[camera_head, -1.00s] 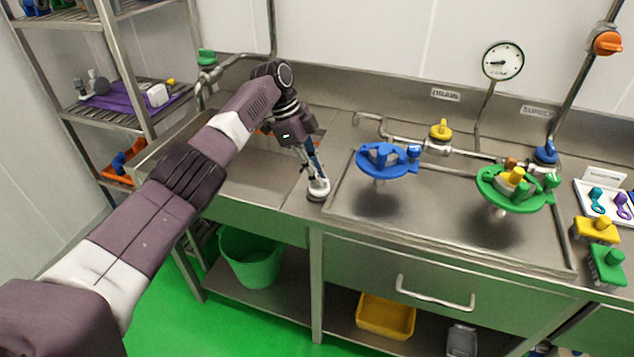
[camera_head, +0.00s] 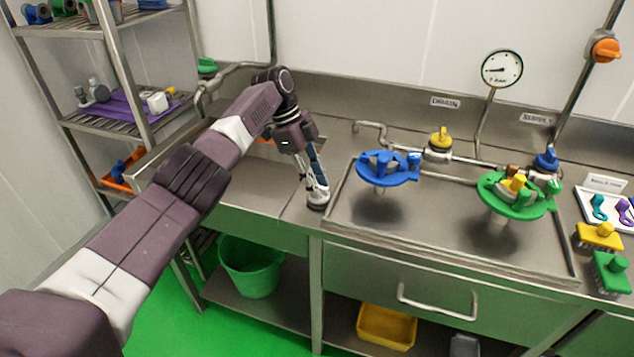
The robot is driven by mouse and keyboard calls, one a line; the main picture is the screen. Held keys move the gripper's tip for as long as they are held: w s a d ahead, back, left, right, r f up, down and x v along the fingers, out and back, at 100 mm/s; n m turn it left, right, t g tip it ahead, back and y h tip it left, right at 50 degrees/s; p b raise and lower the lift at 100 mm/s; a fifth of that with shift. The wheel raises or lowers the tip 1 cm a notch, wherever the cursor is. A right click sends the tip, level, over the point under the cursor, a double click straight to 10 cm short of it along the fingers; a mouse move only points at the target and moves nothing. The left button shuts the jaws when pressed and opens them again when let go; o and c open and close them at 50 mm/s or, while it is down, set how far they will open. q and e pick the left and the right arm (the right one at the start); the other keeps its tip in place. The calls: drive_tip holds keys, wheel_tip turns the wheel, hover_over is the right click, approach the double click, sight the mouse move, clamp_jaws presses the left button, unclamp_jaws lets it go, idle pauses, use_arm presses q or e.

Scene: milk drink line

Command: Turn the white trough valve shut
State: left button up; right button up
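The white trough valve (camera_head: 318,205) stands at the front left of the worktop, beside the raised rim of the sink area. Only a small pale part of it and its round base show. My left gripper (camera_head: 317,188) points down onto it from above, and its fingers hide most of the valve. The fingers seem to be at the handle, but whether they are open or shut on it cannot be told. The angle of the handle is hidden. My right gripper is out of view.
Yellow (camera_head: 440,139) and blue (camera_head: 546,160) taps sit on pipes behind. Brushes (camera_head: 600,236) lie at the right edge. A green bin (camera_head: 250,268) is below.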

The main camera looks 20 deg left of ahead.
use_arm(q)
drive_tip(key=shift+r, duration=0.15)
drive_tip(key=v, duration=0.7)
drive_tip(key=shift+a, duration=0.15)
